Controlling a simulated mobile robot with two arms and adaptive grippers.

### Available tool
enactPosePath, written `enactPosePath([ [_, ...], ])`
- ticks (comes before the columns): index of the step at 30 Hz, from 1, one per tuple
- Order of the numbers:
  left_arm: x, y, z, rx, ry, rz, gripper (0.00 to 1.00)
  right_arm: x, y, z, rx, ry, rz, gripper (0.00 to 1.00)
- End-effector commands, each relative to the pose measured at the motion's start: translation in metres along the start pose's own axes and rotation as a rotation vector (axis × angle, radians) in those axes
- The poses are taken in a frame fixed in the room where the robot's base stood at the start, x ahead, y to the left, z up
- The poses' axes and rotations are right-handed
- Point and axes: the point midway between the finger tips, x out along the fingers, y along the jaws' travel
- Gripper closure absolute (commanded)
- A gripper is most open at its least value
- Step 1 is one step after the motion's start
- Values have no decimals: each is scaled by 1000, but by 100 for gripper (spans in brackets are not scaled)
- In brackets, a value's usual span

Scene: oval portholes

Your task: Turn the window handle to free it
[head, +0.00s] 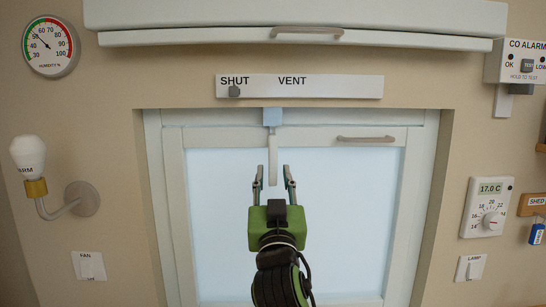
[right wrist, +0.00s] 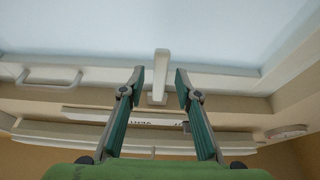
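The window handle (head: 273,160) is a pale lever hanging straight down from a light blue mount (head: 272,117) at the top of the white window frame. My right gripper (head: 273,170) is open, with one finger on each side of the lever's lower part. In the right wrist view the handle (right wrist: 160,70) shows between the spread fingertips (right wrist: 159,76), apart from both. How deep the lever sits between the fingers I cannot tell. The window sash (head: 175,220) looks closed. My left gripper is not in view.
A grey pull bar (head: 366,139) is on the sash, right of the handle. A vent slider plate (head: 340,88) and a white cabinet or blind box (head: 200,37) are above. A lamp (head: 30,160) stands out at left; a thermostat (head: 487,206) is at right.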

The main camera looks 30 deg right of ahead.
Motion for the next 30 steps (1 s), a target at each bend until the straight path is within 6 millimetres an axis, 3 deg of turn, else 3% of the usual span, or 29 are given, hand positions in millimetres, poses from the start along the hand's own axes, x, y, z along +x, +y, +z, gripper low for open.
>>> enactPosePath([
  [6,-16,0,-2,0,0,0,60,28,0,-2,-1,-1,0,69],
  [17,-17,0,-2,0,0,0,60,33,0,1,1,0,0,69],
  [18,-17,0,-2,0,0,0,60,33,0,1,1,0,0,72],
  [21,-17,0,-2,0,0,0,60,33,0,1,1,-1,-1,98],
  [30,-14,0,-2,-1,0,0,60,34,-1,3,6,-1,2,100],
])
